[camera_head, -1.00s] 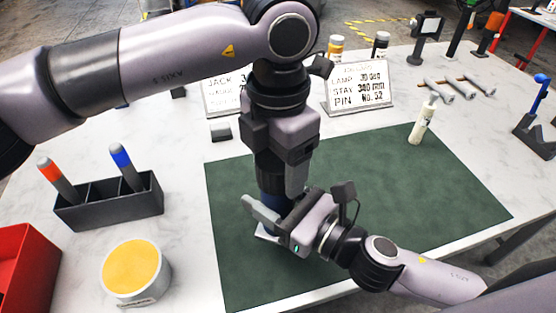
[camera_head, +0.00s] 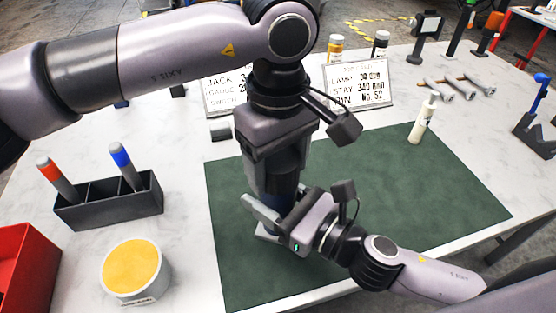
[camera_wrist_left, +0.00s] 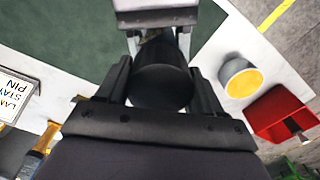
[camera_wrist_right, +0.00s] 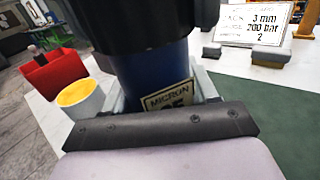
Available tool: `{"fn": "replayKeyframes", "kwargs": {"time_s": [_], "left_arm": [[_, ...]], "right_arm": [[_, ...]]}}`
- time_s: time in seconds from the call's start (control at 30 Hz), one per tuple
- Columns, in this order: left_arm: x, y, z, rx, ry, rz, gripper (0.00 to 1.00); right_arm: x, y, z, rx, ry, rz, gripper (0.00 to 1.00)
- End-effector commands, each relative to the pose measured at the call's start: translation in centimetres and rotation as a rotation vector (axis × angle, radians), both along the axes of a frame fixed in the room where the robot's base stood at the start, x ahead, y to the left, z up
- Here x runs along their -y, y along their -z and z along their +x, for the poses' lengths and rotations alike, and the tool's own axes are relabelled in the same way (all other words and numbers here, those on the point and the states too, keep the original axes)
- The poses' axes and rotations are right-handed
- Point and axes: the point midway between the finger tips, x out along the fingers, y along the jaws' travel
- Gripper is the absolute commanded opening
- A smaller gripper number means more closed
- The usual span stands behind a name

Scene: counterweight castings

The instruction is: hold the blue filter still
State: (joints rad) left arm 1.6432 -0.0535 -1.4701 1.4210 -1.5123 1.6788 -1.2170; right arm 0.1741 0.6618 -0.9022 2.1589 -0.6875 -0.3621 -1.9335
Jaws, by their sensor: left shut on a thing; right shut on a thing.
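The blue filter (camera_wrist_right: 150,80) is an upright cylinder with a white "MICRON" label (camera_wrist_right: 168,98), seen in the right wrist view. My right gripper (camera_head: 268,218) is shut around its lower part, low over the green mat. A wide black round part sits directly above the blue body. In the left wrist view this black part (camera_wrist_left: 162,78) is between the fingers of my left gripper (camera_head: 274,180), which is shut on it from above. In the head view the grippers hide most of the filter. I cannot tell whether its base touches the mat.
The green mat (camera_head: 400,200) is clear to the right, except a white bottle (camera_head: 422,120) at its back edge. A dark holder (camera_head: 110,205) with two markers, a tub with yellow contents (camera_head: 133,270) and a red bin (camera_head: 22,265) stand left. Signs (camera_head: 358,85) stand behind.

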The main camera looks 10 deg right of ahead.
Motion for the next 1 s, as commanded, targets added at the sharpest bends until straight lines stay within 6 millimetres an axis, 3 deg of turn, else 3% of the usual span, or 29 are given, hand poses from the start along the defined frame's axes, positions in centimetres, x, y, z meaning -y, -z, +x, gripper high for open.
{"fn": "replayKeyframes", "kwargs": {"time_s": [0.5, 0.6, 0.73, 0.77, 0.83, 1.0], "left_arm": [[-0.09, 0.0, 0.18, 0.003, 0.815, 0.001, 0.3], [-0.09, 0.01, 0.18, 0.003, 0.94, 0.001, 0.3], [-0.09, 0.01, 0.18, 0.003, 0.927, 0.001, 0.3], [-0.09, 0.01, 0.18, 0.003, 0.927, 0.001, 0.7], [-0.08, 0.01, 0.16, 0.002, 0.926, 0.0, 0.93], [-0.05, 0.02, 0.1, 0.001, 0.926, 0.0, 0.96]], "right_arm": [[-0.11, -0.19, -0.1, 0.006, -0.005, 0.001, 0.0], [-0.11, -0.19, -0.1, 0.006, -0.005, 0.001, 0.0], [-0.12, -0.19, -0.12, 0.006, -0.005, 0.001, 0.0], [-0.12, -0.19, -0.12, 0.005, -0.005, 0.0, 0.0], [-0.12, -0.19, -0.11, 0.005, -0.005, 0.002, 0.0], [-0.08, -0.2, -0.06, 0.005, -0.003, 0.002, 0.0]]}}
